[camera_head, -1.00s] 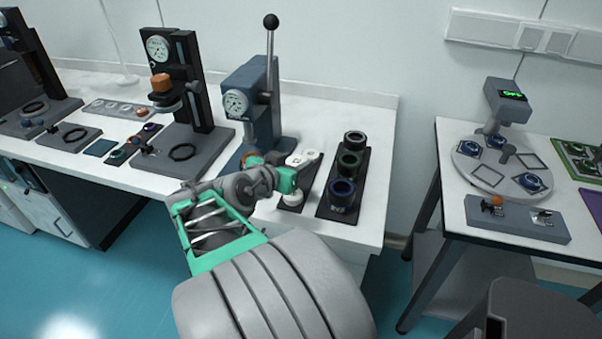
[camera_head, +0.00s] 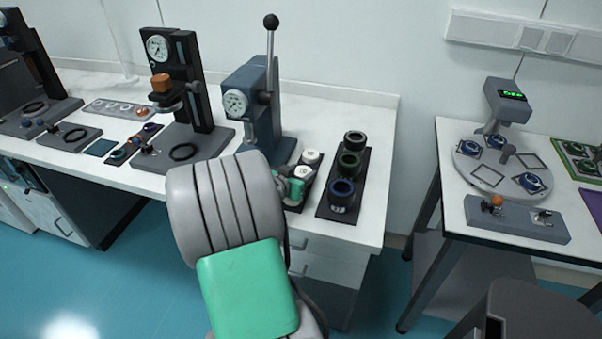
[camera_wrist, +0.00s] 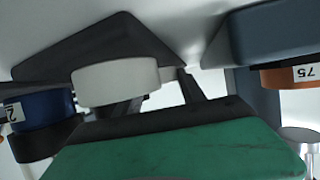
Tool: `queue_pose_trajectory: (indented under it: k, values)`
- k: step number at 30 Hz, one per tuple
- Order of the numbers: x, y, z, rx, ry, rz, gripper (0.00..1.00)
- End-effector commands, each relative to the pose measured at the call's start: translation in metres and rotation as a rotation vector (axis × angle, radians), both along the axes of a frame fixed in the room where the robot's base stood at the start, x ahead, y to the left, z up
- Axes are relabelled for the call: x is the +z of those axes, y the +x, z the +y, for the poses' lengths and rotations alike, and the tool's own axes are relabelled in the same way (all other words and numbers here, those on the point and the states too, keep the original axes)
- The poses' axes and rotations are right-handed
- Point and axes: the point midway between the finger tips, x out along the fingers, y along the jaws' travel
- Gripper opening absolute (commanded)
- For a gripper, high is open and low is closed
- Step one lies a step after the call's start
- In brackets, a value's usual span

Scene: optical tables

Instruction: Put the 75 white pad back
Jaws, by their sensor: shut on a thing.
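My gripper (camera_head: 292,186), with teal parts, is low over the front of a narrow dark rack (camera_head: 316,180) beside the blue-grey press. It is shut on a white pad; in the wrist view a white pad (camera_wrist: 115,82) shows close to the fingers, against a dark slab. Two round white pads with dark marks show at the rack, a far one (camera_head: 311,156) and a nearer one (camera_head: 303,172) right by the fingers. I cannot read their numbers or tell whether the nearer one is the held pad. My arm hides part of the rack's front.
The blue-grey press (camera_head: 252,100) with a tall lever stands just left of the rack. A second dark rack (camera_head: 335,212) with black, green and blue rings stands to the right. An orange part labelled 75 (camera_wrist: 288,76) shows in the wrist view. The table's front edge is close.

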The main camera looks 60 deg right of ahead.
Motion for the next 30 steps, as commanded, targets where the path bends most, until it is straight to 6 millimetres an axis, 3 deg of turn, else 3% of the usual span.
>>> queue_pose_trajectory:
  k: [1, 2, 9, 19, 23, 30]
  values:
    - [-0.003, 0.000, 0.000, 0.000, 0.000, 0.000, 0.01]
    - [-0.002, 0.000, 0.000, 0.000, 0.000, 0.000, 0.50]
    - [-0.001, 0.000, 0.000, 0.000, 0.000, 0.000, 0.69]
    - [0.005, 0.001, 0.002, 0.001, 0.000, 0.000, 0.69]
    - [0.013, 0.004, 0.025, 0.007, -0.002, -0.003, 0.69]
    - [0.037, 0.006, 0.083, 0.009, -0.001, -0.002, 0.69]
